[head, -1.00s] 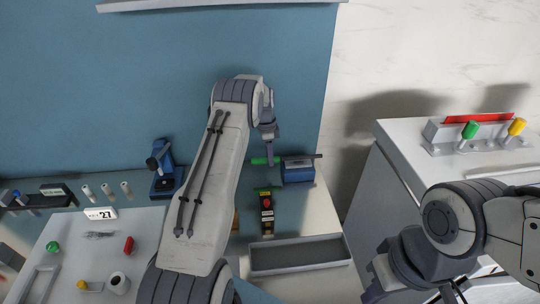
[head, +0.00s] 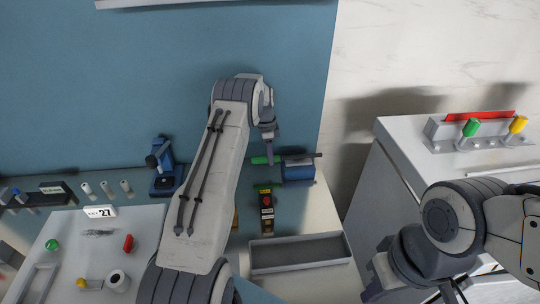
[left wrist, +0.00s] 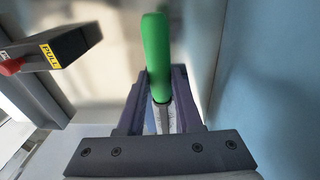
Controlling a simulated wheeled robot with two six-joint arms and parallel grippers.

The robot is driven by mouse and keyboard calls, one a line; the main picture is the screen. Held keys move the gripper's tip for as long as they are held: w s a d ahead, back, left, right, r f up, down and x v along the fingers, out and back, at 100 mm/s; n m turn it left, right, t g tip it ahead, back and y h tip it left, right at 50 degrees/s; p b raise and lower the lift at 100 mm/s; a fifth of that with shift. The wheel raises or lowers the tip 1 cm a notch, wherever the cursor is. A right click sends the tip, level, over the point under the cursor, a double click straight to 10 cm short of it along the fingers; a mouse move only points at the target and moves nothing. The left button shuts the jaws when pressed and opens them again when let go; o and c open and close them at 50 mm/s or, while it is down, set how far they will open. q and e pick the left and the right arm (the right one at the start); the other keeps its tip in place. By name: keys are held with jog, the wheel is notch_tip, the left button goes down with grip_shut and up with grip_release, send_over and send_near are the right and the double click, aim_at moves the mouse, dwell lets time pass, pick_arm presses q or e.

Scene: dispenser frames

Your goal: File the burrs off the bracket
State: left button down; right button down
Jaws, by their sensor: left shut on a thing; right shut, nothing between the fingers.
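My left gripper (head: 270,158) is shut on the green handle (head: 260,160) of a file, beside a blue vise-like block (head: 297,172) at the back right of the bench. In the left wrist view the green handle (left wrist: 156,55) stands out from between the fingers, with a pale metal part below it. A dark bar (head: 303,156) runs along the top of the blue block. I cannot make out the bracket or its burrs. My right gripper is at the bottom edge of the head view, shut and empty, mostly cut off below the dark wrist (head: 405,262).
A grey tray (head: 300,267) lies in front of the blue block. A black unit with a red knob and yellow label (head: 266,210) stands between them. A pale board (head: 65,232) with small parts is at left. A white cabinet (head: 405,165) stands at right.

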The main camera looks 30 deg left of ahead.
aim_at(256, 158)
pick_arm(q)
jog(key=shift+f+b, duration=0.4)
jog(key=shift+f, duration=0.1)
dwell(0.3)
